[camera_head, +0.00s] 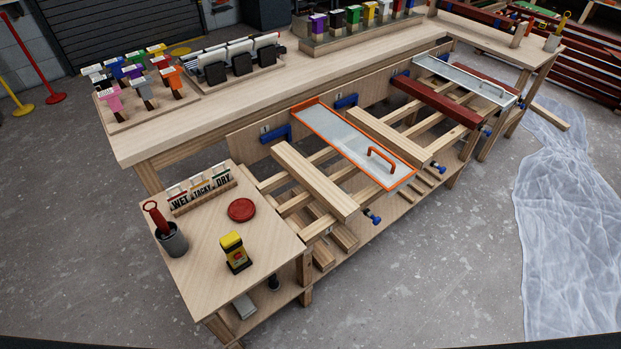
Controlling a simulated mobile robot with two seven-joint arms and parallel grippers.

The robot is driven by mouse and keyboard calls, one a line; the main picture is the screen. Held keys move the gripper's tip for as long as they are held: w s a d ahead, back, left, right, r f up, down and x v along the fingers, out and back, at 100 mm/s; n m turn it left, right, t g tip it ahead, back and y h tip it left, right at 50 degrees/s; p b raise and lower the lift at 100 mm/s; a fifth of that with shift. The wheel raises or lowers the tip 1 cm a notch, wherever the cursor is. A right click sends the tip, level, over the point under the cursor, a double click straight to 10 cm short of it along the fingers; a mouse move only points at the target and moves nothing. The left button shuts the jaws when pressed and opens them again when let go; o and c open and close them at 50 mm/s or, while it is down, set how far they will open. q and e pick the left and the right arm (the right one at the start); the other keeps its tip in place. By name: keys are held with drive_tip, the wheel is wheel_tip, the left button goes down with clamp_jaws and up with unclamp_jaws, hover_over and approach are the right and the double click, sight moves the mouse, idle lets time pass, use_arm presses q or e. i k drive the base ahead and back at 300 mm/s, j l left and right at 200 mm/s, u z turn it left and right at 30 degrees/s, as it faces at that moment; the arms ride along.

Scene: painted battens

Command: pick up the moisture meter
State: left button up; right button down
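A small upright device with a yellow top and a dark body, which looks like the moisture meter (236,252), stands on the near-left wooden side table (205,280). It stands toward the front of that table, apart from the other things on it. Its whole near side shows and nothing covers it. Neither of my grippers shows in the head view.
Around the meter are a red round disc (241,209), a dark cup (172,240) with a red-handled tool, and a WET/TACKY/DRY card rack (201,191). An orange-edged tray (340,137) lies across battens to the right. Plastic sheeting (570,210) covers the right floor.

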sight(232, 243)
drive_tip(key=i+l+u, duration=0.1)
drive_tip(key=u, duration=0.35)
drive_tip(key=l+u, duration=0.15)
drive_tip(key=u, duration=0.3)
drive_tip(key=l+u, duration=0.2)
drive_tip(key=u, duration=0.25)
drive_tip(key=l+u, duration=0.5)
drive_tip(key=l, duration=0.9)
drive_tip(key=k+l, duration=0.1)
drive_tip(key=l, duration=0.45)
drive_tip(key=u, duration=0.05)
